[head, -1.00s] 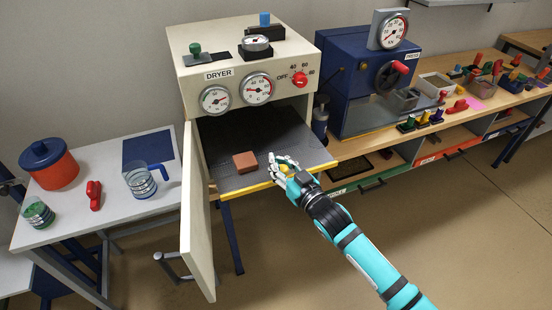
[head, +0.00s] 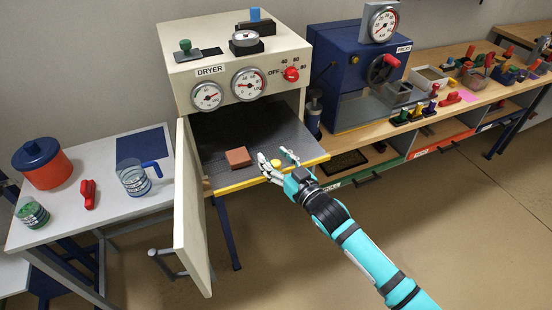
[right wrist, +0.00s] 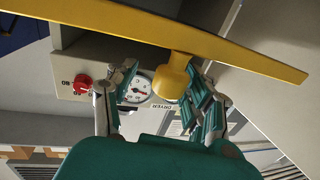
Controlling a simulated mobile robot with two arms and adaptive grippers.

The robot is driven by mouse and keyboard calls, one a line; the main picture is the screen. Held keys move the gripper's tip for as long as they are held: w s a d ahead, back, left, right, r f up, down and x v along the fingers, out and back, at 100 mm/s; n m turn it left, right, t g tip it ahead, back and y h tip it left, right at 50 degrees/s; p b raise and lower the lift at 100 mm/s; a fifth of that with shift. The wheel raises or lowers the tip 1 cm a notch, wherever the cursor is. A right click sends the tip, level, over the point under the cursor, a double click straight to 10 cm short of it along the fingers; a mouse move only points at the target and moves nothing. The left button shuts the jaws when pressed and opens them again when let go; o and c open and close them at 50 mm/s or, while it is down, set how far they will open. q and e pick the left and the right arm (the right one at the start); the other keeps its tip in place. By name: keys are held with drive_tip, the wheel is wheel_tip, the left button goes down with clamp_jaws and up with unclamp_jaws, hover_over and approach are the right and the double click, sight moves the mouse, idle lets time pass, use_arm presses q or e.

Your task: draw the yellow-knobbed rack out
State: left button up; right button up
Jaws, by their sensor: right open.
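The dark grey rack (head: 215,170) with a yellow front edge stands partly out of the cream dryer (head: 236,72). A reddish-brown block (head: 238,157) lies on it. Its yellow knob (head: 276,165) is on the front edge. It also shows in the right wrist view (right wrist: 173,77), between the fingers. My right gripper (head: 277,160) is open, its fingers spread on both sides of the knob, and I see no grip on it. The right wrist view shows the same open gripper (right wrist: 165,100). My left gripper is not in view.
The dryer door (head: 193,215) hangs open on the left. A white table (head: 105,208) with a red pot (head: 43,164) and a glass jug (head: 134,178) stands left of it. The blue press (head: 350,75) stands on a wooden bench at right. The floor in front is clear.

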drive_tip(key=shift+a, duration=0.15)
drive_tip(key=shift+s, duration=0.3)
drive_tip(key=v, duration=1.1)
drive_tip(key=shift+d, duration=0.3)
